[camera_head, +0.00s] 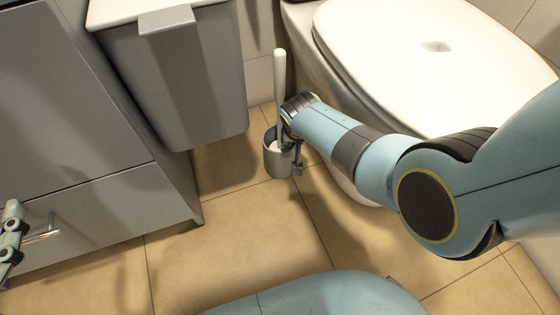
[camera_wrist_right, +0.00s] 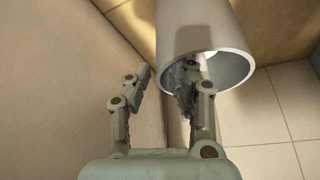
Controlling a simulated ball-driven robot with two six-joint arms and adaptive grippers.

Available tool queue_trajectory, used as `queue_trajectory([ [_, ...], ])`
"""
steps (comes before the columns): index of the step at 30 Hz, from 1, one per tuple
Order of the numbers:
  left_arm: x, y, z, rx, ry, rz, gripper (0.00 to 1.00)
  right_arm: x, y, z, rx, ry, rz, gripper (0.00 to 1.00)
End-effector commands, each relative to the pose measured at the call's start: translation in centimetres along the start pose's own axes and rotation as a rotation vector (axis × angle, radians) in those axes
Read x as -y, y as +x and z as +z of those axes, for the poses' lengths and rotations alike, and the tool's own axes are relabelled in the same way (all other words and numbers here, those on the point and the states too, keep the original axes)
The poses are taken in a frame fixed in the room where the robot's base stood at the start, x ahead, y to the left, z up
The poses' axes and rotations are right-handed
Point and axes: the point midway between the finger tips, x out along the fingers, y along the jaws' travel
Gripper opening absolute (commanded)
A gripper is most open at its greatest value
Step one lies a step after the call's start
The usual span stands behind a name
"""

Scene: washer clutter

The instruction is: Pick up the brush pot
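The brush pot (camera_head: 276,160) is a grey cylinder standing on the tiled floor, with a white-handled brush (camera_head: 279,85) upright in it. In the right wrist view the pot (camera_wrist_right: 195,27) fills the top middle, its round rim and opening visible. My right gripper (camera_head: 297,160) is at the pot's right side in the head view, partly hidden by its own arm. In the right wrist view its fingers (camera_wrist_right: 163,80) are apart; the right finger overlaps the pot's opening and the left is beside the pot. Contact is unclear. My left gripper (camera_head: 11,235) is partly visible at the left edge.
The white toilet (camera_head: 430,50) is close on the right. A grey cabinet (camera_head: 80,130) with a drawer handle (camera_head: 42,230) fills the left. Floor in front of the pot is clear.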

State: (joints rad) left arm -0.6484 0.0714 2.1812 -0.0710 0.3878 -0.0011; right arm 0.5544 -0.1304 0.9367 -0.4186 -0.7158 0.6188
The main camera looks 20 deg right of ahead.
Motion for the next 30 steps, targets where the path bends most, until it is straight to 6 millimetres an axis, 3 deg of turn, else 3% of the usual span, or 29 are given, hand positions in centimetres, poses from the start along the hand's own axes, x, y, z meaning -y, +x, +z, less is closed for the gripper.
queue_trajectory([
  [10,0.03,0.31,-0.74,-0.029,0.003,0.000,0.40,0.02,0.10,-0.05,0.000,0.000,0.000,0.19],
  [15,0.03,0.30,-0.73,-0.028,0.003,0.000,0.40,0.01,0.10,-0.04,0.000,0.000,0.000,0.00],
  [30,0.03,0.30,-0.71,-0.027,0.003,0.000,0.40,0.10,0.03,-0.41,-0.007,0.002,-0.003,0.00],
])
